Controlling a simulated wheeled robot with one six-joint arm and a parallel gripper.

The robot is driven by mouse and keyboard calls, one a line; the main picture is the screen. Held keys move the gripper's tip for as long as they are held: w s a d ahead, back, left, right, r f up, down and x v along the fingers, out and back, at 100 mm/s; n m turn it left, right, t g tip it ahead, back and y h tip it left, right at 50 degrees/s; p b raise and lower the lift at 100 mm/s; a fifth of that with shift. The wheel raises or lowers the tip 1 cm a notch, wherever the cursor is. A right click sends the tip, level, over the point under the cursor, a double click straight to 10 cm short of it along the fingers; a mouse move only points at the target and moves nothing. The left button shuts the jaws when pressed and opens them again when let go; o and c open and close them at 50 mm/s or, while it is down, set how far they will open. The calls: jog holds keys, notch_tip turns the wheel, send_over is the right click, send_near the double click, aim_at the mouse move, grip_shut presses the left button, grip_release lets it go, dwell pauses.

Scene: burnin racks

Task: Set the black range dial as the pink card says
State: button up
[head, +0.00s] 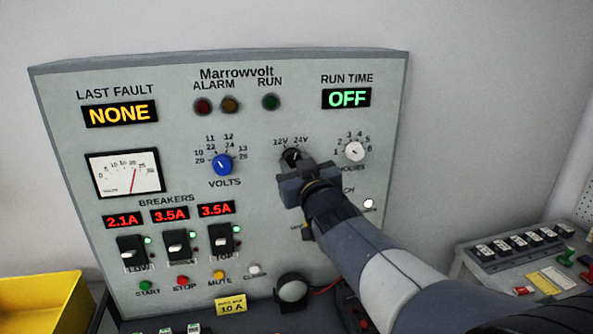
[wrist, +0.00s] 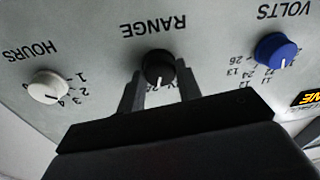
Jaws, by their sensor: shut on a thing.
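The black range dial (head: 292,155) is on the upright grey panel, between the blue VOLTS dial and the white HOURS dial. Labels 12V and 24V stand above it. In the upside-down wrist view the range dial (wrist: 158,66) shows a pale pointer mark near its lower edge, toward a partly hidden label. Which voltage it points at is hard to tell. My gripper (head: 299,168) is at the dial, and in the wrist view its two fingers (wrist: 159,83) stand either side of it, shut on it. I see no pink card in either view.
The blue VOLTS dial (head: 222,164) and white HOURS dial (head: 354,152) flank the range dial. Breaker switches (head: 178,245) and push buttons sit lower left. A yellow 10 A card (head: 231,306) is below. A yellow bin (head: 45,305) stands left, a switch box (head: 520,262) right.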

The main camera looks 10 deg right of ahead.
jog(key=shift+f+m+b, duration=0.1)
jog(key=shift+m+b, duration=0.45)
jog(key=shift+m, duration=0.75)
jog(key=o, duration=1)
jog(key=shift+s, duration=0.15)
jog(key=s, duration=0.7)
jog(key=s+f, duration=0.1)
jog(key=s, duration=0.2)
jog(key=shift+s+d+b, duration=0.25)
jog(key=shift+b, duration=0.1)
jog(key=shift+r, duration=0.1)
